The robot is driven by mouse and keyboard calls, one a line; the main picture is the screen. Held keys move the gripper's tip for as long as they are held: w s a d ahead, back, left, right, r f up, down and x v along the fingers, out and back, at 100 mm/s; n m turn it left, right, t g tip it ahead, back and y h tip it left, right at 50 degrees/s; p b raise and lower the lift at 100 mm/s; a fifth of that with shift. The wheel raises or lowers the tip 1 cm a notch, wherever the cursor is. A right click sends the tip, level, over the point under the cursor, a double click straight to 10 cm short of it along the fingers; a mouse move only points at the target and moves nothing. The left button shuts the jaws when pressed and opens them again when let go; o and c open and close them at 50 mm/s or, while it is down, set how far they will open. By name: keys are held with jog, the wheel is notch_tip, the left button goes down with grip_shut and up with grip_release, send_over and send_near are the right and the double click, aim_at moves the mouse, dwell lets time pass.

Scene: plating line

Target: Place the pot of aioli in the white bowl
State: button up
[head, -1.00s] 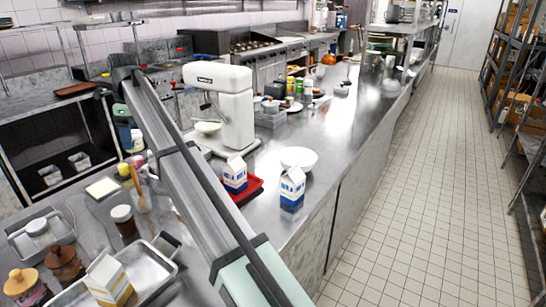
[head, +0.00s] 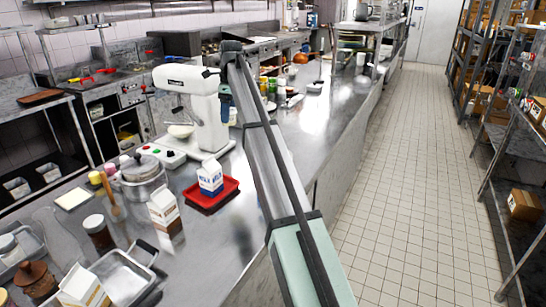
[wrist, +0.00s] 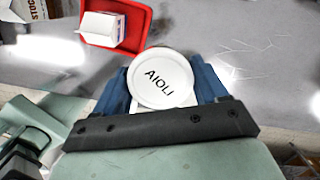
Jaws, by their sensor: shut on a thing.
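My gripper (head: 228,104) is shut on the pot of aioli (wrist: 161,78). In the wrist view the round white lid, marked AIOLI, sits between the two blue fingers. In the head view the pot (head: 233,117) shows small and pale below the fingers, held above the counter beside the stand mixer. The white bowl that stood on the counter in the earlier head view is not seen now; my arm crosses that area. A pale bowl (head: 180,132) sits at the mixer.
A milk carton (head: 210,178) stands on a red tray (head: 226,190), left of my arm. The white mixer (head: 205,105) stands close to my gripper. A brown-and-white carton (head: 164,214), a lidded pot (head: 143,178) and a metal tray (head: 120,282) are nearer on the left.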

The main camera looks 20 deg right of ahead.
jog(key=d+m, duration=0.1)
jog(key=d, duration=1.6)
jog(key=shift+s+a+f, duration=0.1)
jog(key=shift+a+f, duration=0.05)
jog(key=shift+f, duration=3.35)
jog(key=shift+s+a+f, duration=0.1)
jog(key=shift+f, duration=3.4)
jog(key=shift+s+a+f, duration=0.1)
jog(key=shift+a+f, duration=0.05)
jog(key=shift+f, duration=3.35)
jog(key=o, duration=1.1)
jog(key=shift+f, duration=0.1)
jog(key=shift+w, duration=0.1)
jog(key=r, duration=0.4)
jog(key=d+r, duration=0.1)
jog(key=r, duration=0.7)
jog(key=shift+s+d+r, duration=0.1)
jog(key=shift+s+d, duration=0.05)
jog(key=shift+s, duration=0.25)
